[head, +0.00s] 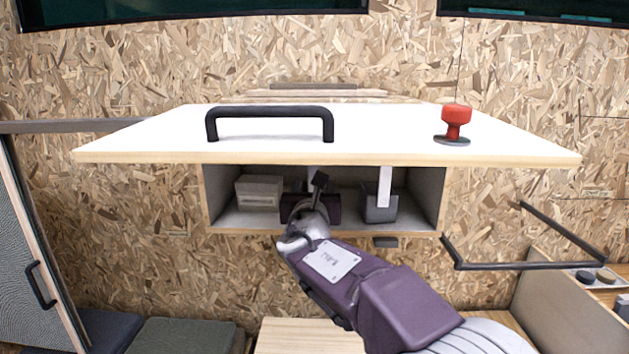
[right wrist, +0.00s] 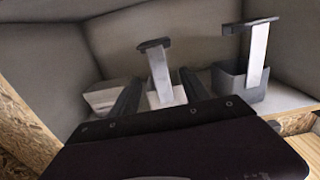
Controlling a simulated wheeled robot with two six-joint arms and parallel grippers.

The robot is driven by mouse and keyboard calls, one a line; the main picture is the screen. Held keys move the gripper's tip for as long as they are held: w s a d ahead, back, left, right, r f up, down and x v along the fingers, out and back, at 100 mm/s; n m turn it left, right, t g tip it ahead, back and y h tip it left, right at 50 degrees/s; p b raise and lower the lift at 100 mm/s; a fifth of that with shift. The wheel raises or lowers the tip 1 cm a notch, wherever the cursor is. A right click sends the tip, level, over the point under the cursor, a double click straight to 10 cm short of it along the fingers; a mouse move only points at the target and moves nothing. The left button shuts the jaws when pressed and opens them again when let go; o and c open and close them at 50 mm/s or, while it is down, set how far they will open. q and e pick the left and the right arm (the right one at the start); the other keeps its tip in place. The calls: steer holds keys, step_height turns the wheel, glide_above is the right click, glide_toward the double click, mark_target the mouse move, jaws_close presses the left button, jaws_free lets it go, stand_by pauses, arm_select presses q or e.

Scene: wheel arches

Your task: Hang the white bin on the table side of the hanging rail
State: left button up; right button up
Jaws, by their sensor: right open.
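A black bent rail (head: 530,267), seemingly the hanging rail, is at the lower right in the head view. My left gripper is not in view.
A grey bin (right wrist: 245,82) with a similar strap stands right of the white bin, and a pale box (right wrist: 101,97) stands left.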

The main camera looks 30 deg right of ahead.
mark_target(314, 169)
steer(key=x, duration=0.7)
steer(key=shift+w, duration=0.1)
steer(key=shift+c, duration=0.3)
jaws_close()
steer(key=shift+r+p, duration=1.1)
steer(key=shift+r, duration=0.25)
steer(key=shift+f, duration=0.1)
